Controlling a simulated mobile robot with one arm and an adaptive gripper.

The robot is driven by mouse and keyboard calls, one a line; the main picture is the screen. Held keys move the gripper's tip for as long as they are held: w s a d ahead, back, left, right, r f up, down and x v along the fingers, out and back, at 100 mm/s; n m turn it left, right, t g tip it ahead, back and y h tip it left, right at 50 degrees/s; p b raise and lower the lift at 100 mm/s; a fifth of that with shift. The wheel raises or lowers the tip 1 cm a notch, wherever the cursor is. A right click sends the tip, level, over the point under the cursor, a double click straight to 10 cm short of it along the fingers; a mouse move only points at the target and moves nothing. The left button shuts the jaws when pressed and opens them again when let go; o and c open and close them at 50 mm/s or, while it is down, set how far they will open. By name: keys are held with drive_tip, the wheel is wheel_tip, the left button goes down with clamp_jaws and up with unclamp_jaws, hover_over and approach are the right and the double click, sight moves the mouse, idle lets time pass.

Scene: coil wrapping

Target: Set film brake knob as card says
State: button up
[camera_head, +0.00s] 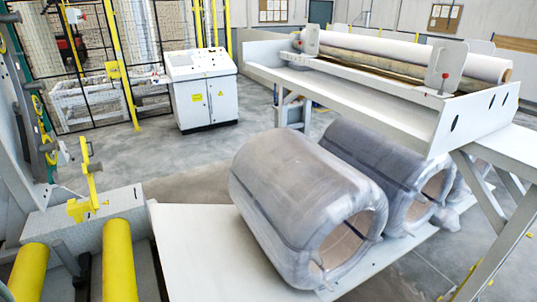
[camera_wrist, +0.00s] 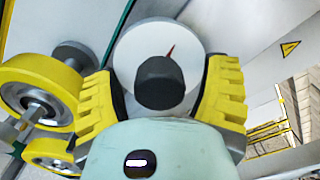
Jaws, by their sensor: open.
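In the wrist view a black round knob (camera_wrist: 160,84) sits on a white round dial (camera_wrist: 135,45). A thin red pointer (camera_wrist: 169,51) shows on the dial above the knob, tilted slightly to the right. My gripper (camera_wrist: 160,95) is open, with one yellow ribbed finger on each side of the knob. Gaps show between the fingers and the knob in the picture; I cannot tell how near they are in depth. I cannot make out my gripper or the knob in the head view. No readable setting card shows in either view.
Yellow wheels (camera_wrist: 40,88) stand close to the left finger. The head view shows wrapped coils (camera_head: 300,205), a bench (camera_head: 370,105) with a white roll (camera_head: 400,53), a control cabinet (camera_head: 203,90), yellow rollers (camera_head: 118,260) and notice boards (camera_head: 445,18). Open floor lies mid-left.

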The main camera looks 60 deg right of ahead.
drive_tip(key=c, duration=1.2)
